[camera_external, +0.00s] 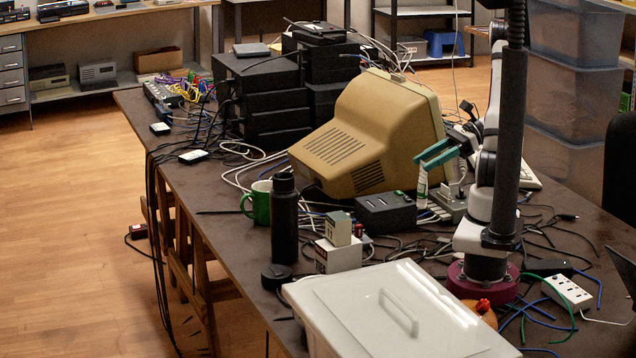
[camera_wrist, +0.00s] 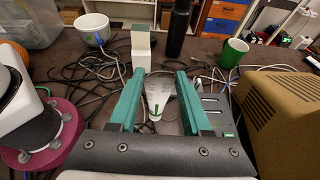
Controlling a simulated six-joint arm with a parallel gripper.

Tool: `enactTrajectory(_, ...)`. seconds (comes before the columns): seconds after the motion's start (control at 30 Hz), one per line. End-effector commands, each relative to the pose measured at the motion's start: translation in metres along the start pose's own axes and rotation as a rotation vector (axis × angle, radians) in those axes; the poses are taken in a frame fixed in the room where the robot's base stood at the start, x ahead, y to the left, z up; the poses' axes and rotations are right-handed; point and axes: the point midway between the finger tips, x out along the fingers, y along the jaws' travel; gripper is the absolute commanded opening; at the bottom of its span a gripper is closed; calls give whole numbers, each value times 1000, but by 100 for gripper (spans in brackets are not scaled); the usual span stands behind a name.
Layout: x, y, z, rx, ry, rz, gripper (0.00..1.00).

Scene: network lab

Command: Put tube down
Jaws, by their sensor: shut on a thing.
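A white tube (camera_external: 422,188) with a green mark is between the green fingers of my gripper (camera_external: 424,164). In the external view it hangs roughly upright below the fingers, just behind and right of a small black box. Whether its lower end touches the table or the cables there, I cannot tell. In the wrist view the tube (camera_wrist: 158,95) shows between the two fingers of my gripper (camera_wrist: 160,73), which are shut on it. The brown table (camera_external: 237,262) lies underneath.
A beige monitor (camera_external: 365,130) stands close behind the tube. The black box (camera_external: 386,213), loose cables and small boxes (camera_external: 338,255) crowd the area. A black bottle (camera_external: 284,220) and green mug (camera_external: 258,203) stand left. A white lidded bin (camera_external: 350,315) fills the front.

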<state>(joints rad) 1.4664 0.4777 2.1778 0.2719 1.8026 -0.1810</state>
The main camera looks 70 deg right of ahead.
Motion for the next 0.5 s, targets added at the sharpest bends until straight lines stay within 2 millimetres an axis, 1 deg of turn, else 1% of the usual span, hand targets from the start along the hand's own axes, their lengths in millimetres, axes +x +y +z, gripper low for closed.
enactTrajectory(0.03,-8,14,-1,-2,0,5,0)
enactTrajectory(0.1,-14,30,-2,-8,0,19,0)
enactTrajectory(0.17,-14,37,-2,-12,0,29,0)
enactTrajectory(0.2,-8,40,-3,-14,-2,35,0)
enactTrajectory(0.27,8,41,-5,-13,-3,40,0)
enactTrajectory(0.4,61,38,-13,-12,-3,44,0)
enactTrajectory(0.5,92,36,-18,-11,0,42,0)
